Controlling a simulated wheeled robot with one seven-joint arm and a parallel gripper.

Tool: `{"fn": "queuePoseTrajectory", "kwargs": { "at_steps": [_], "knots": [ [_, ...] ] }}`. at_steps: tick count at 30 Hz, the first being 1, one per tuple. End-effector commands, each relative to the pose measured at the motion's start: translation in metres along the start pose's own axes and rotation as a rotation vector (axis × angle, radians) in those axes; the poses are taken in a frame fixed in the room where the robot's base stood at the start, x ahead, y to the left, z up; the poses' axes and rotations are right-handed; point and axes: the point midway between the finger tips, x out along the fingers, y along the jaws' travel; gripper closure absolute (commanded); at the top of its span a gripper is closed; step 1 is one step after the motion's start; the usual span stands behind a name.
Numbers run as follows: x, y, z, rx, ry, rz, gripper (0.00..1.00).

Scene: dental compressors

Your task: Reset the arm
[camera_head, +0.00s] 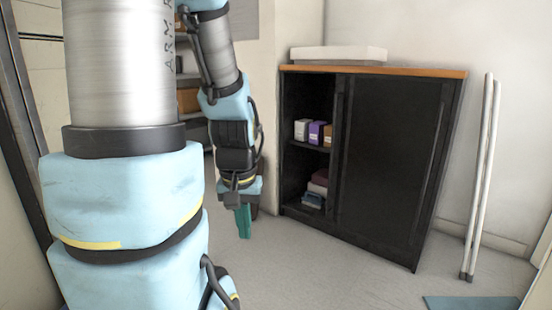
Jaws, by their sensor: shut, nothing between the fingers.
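My arm comes down from the top of the head view, with its blue and silver links filling much of the left side. My gripper (243,222) hangs at the end of the arm, left of the black cabinet, with its teal fingers pointing down. The fingers are together and nothing shows between them. The gripper is apart from the cabinet in the picture, with the grey floor below it.
A black cabinet (388,165) with a wooden top stands against the wall, its left side open, showing small boxes (317,132) and stacked items (316,190). A white flat object (338,54) lies on top. White poles (482,180) lean at right. Grey floor (320,270) is clear in front.

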Motion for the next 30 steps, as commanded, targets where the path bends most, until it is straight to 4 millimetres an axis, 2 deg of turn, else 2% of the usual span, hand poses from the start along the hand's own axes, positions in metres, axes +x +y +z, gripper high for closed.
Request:
{"fn": "queuePoseTrajectory", "kwargs": {
  "at_steps": [1, 8, 30],
  "knots": [
    [-0.019, 0.000, -0.003, 0.001, 0.001, 0.000, 1.00],
    [-0.074, 0.001, -0.011, 0.003, 0.002, -0.001, 1.00],
    [-0.300, 0.002, -0.042, 0.004, 0.003, -0.001, 1.00]
  ]
}}
